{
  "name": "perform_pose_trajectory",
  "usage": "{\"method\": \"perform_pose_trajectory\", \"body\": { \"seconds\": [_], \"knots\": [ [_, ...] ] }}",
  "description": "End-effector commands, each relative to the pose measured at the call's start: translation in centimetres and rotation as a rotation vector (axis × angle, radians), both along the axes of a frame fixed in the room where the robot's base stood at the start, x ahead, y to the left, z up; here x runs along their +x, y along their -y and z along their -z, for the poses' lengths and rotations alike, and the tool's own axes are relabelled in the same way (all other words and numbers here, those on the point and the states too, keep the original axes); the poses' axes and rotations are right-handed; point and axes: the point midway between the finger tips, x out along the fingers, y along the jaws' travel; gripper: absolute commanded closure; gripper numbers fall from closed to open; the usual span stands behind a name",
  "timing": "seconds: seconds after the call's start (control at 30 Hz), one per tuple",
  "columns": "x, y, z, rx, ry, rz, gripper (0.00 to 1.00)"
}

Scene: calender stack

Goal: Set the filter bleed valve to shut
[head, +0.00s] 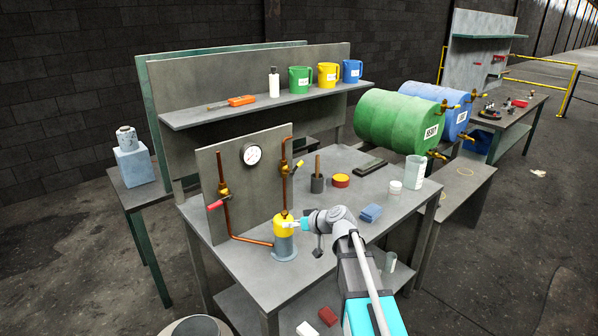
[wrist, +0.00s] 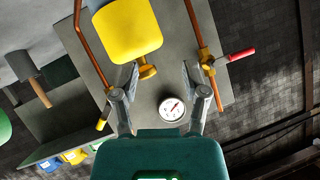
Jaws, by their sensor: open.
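The filter (head: 284,228) has a yellow upper part over a grey-blue bowl and stands in front of an upright grey panel. My gripper (head: 292,225) is beside its yellow part, open and empty. In the wrist view the yellow filter body (wrist: 128,30) has a small brass fitting (wrist: 147,71) near the left finger of my gripper (wrist: 160,70). A red-handled valve (head: 218,203) sits on the left copper pipe; its handle (wrist: 240,55) angles off the pipe. A yellow-handled valve (head: 297,165) is on the right pipe. No label shows which is the bleed valve.
A round gauge (head: 251,154) is on the panel (head: 205,165). A dark pot, a red-yellow tin (head: 341,181), a blue block (head: 371,213) and a clear jug (head: 414,172) stand on the bench. Green and blue drums are behind right.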

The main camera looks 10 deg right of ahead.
Motion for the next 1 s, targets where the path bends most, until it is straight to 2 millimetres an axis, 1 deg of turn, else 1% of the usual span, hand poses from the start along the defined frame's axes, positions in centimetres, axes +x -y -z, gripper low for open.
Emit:
{"method": "perform_pose_trajectory", "body": {
  "seconds": [0.03,0.37,0.5,0.67,0.8,1.0],
  "knots": [
    [1.2,0.7,-0.3,0.026,-0.002,0.006,0.42],
    [6.1,4.8,-2.6,0.219,-0.009,0.038,0.42],
    [8.0,6.8,-3.6,0.298,-0.005,0.050,0.42],
    [10.2,9.4,-4.9,0.390,0.002,0.060,0.42],
    [11.9,11.8,-6.1,0.469,0.009,0.068,0.42],
    [13.8,15.0,-7.6,0.566,0.025,0.075,0.42]
  ]
}}
